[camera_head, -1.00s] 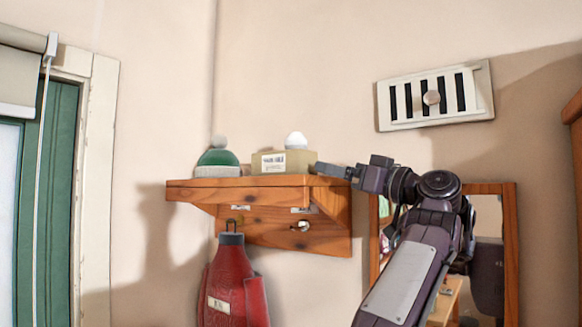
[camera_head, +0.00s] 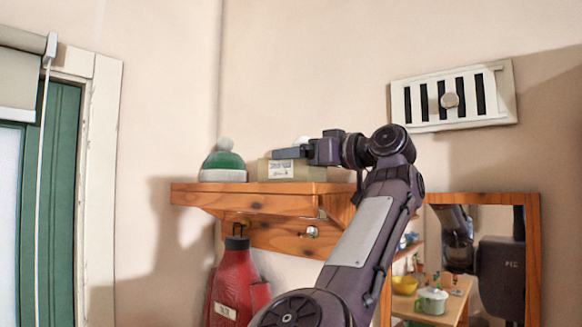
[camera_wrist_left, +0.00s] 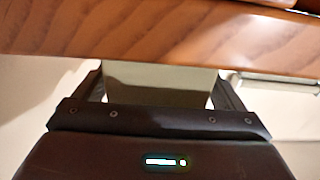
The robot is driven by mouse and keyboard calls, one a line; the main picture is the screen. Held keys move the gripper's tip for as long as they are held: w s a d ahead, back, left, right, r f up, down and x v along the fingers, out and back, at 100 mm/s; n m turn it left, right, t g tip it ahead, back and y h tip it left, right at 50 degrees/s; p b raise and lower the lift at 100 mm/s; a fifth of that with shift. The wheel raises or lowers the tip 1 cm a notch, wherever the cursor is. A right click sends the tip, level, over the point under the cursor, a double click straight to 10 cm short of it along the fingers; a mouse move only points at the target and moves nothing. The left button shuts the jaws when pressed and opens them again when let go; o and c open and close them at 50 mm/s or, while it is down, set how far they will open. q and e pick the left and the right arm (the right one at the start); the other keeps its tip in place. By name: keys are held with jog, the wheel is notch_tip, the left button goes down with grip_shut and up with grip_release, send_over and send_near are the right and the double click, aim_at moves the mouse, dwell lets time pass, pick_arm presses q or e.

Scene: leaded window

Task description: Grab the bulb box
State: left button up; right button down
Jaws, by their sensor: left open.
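The bulb box (camera_head: 308,173), beige with a white label, sits on the wooden shelf (camera_head: 245,200). A white rounded thing on its top is mostly hidden behind my gripper. My left gripper (camera_head: 279,154) points left at the height of the box's upper edge and covers part of it. In the left wrist view my left gripper (camera_wrist_left: 162,102) is open, with a pale surface, likely the bulb box (camera_wrist_left: 160,78), between its fingers. I cannot tell whether the fingers touch it. My right gripper is not in view.
A green and white knitted hat (camera_head: 222,165) is on the shelf left of the box. A red bag-like thing (camera_head: 236,282) hangs below. A wall vent (camera_head: 452,97) is upper right, a mirror (camera_head: 533,262) lower right. The wall above the shelf is clear.

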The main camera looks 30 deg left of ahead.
pick_arm(q)
jog(key=shift+w+a+f, duration=0.2)
jog(key=shift+w+a, duration=0.1)
jog(key=shift+a, duration=0.45)
jog(key=shift+s+d+r, duration=0.1)
jog(key=shift+s+d, duration=0.05)
jog(key=shift+d, duration=0.05)
jog(key=c, duration=0.4)
jog(key=shift+a, duration=0.1)
jog(key=c, duration=0.7)
